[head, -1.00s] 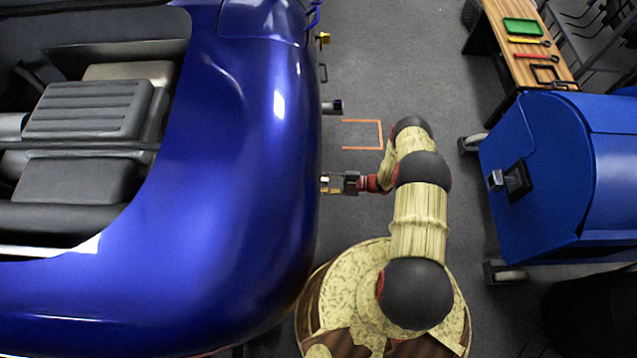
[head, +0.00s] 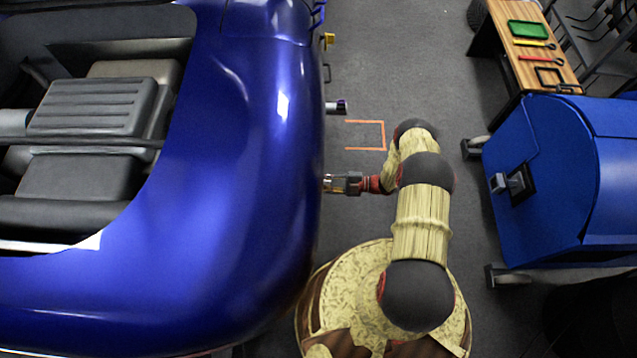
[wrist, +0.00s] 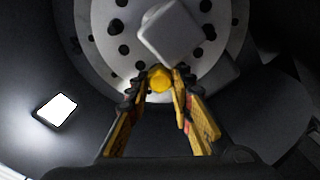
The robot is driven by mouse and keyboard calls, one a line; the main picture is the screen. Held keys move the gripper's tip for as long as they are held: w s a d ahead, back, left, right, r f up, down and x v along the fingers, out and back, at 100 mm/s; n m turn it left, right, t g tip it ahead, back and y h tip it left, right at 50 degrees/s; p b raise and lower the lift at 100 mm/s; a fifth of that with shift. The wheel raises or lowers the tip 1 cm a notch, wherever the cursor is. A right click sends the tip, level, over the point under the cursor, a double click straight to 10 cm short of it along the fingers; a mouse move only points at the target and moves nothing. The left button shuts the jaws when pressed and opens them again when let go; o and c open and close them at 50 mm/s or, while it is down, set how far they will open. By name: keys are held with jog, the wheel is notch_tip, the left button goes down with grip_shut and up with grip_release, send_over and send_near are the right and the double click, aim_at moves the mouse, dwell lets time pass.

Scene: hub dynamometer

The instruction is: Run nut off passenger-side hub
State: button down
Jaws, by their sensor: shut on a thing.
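The passenger-side hub (wrist: 105,45) shows in the wrist view as a pale round plate with dark holes, under the blue car body. A yellow nut (wrist: 160,79) sits at the hub's lower edge. My gripper (wrist: 163,82) has its two yellow fingers closed around the nut's sides. A grey block-like part (wrist: 171,33) stands just above the nut and covers part of the hub. In the head view my gripper (head: 332,183) reaches left to the car's side. The nut and hub are hidden there by the body.
The blue car (head: 265,200) fills the left. A dark cylindrical part (head: 338,107) sticks out from its side above my gripper. An orange floor marking (head: 384,135) lies on clear floor. A blue wheeled cabinet (head: 545,180) and a wooden bench (head: 540,65) with tools stand at right.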

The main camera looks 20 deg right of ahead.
jog(key=n, duration=1)
jog(key=shift+d+n, duration=0.1)
jog(key=shift+n, duration=0.3)
jog(key=c, duration=1.7)
grip_release()
jog(key=shift+c, duration=0.2)
jog(key=shift+d, duration=0.15)
jog(key=v, duration=0.3)
jog(key=shift+s, duration=0.1)
